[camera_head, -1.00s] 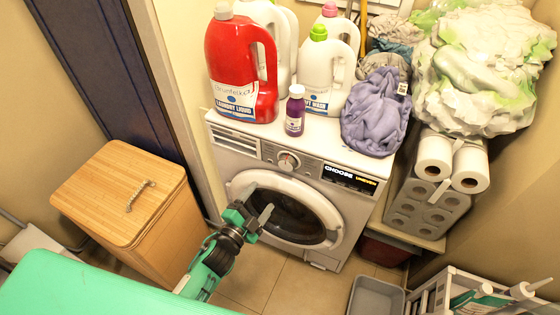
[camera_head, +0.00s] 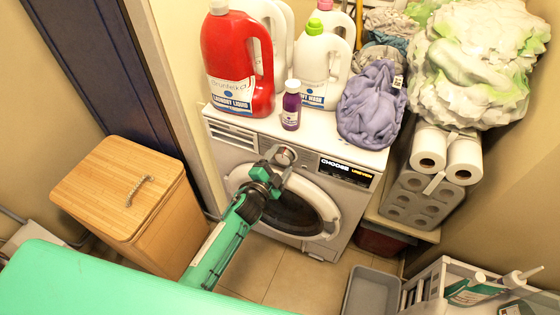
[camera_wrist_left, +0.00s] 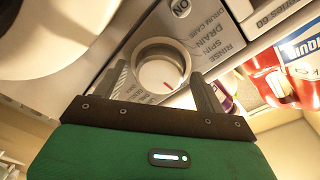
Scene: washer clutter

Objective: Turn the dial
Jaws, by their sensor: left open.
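The dial (camera_wrist_left: 160,72) is a round silver knob with a red mark on its face, on the washer's grey control panel. In the head view the dial (camera_head: 285,155) shows at the top middle of the washer front (camera_head: 330,165), partly behind my gripper. My left gripper (camera_head: 277,163) is open just in front of the dial. In the left wrist view the two fingers of my left gripper (camera_wrist_left: 165,95) stand at either side of the dial's near edge. I cannot tell whether they touch it. My right gripper is not in view.
The round washer door (camera_head: 320,200) is below the panel. A red detergent jug (camera_head: 237,60), white jugs (camera_head: 322,70), a purple bottle (camera_head: 291,108) and purple cloth (camera_head: 370,105) stand on top. A wooden hamper (camera_head: 120,190) is at left. A grey bin (camera_head: 370,290) is at lower right.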

